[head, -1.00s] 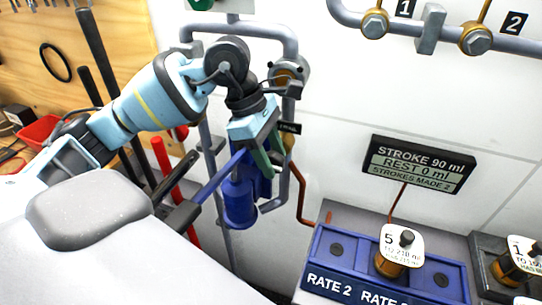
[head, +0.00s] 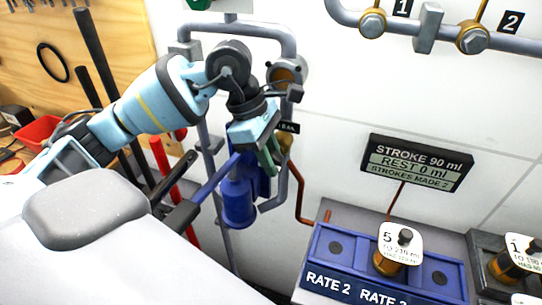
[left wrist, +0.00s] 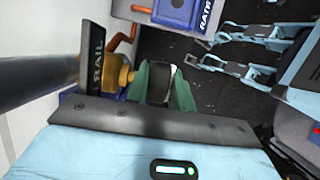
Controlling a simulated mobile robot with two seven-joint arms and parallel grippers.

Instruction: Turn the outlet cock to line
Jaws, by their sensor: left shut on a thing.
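The outlet cock is a small brass valve (head: 285,143) on the grey pipe above the blue pump (head: 239,203). In the left wrist view the fingers (left wrist: 160,82) are shut around a dark, pale-sided handle next to the brass body. The fingers and wrist hide much of the handle in the head view.
A blue lever (head: 216,178) reaches the pump from the left. A display (head: 417,162) reads STROKE 90 ml, REST 0 ml. A blue tray (head: 325,283) marked RATE 2 holds a brass weight (head: 392,262) at lower right. Grey pipes run close around my gripper.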

